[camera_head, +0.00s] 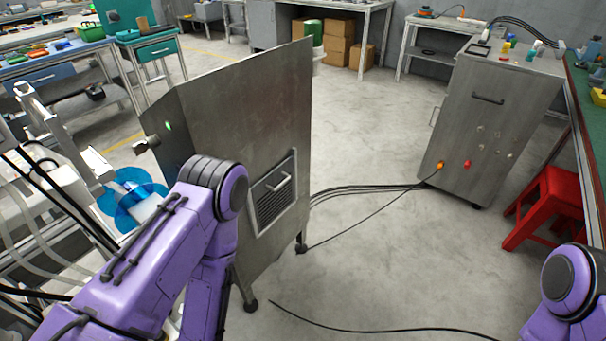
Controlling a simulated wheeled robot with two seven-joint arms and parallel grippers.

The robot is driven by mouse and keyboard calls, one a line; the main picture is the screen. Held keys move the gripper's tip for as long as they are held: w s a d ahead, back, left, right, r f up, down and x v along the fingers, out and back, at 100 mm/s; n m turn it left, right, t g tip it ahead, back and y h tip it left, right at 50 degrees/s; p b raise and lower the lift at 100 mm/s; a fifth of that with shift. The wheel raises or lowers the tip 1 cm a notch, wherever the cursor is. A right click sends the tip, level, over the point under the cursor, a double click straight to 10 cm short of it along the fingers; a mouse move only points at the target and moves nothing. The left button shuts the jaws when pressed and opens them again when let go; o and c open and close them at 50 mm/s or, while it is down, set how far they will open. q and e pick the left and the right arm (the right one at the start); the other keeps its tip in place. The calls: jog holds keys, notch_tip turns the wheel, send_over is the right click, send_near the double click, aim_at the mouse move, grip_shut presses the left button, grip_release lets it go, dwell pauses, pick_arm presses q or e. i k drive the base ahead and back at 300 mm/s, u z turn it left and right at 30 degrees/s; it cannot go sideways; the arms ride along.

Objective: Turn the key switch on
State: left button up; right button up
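A tall metal cabinet (235,120) stands left of centre. Its narrow left side carries a small lit green light (168,126) and a dark protruding knob-like part (147,143); I cannot tell whether that part is the key switch. A second metal cabinet (490,115) at the right has an orange part (440,166) and a red part (467,164) low on its front; no key can be made out there. My purple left arm crosses in front of the first cabinet's lower left. Part of my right arm shows at the bottom right. Neither gripper shows.
Black cables (365,189) run over the floor between the cabinets. A red stool (548,205) stands by the green-topped bench at the right. A blue reel (128,205) is at the left beside pale machinery. The floor between the cabinets is otherwise clear.

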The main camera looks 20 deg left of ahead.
aim_at(139, 149)
jog(key=z, duration=0.4)
jog(key=k, duration=0.4)
jog(key=u, duration=1.35)
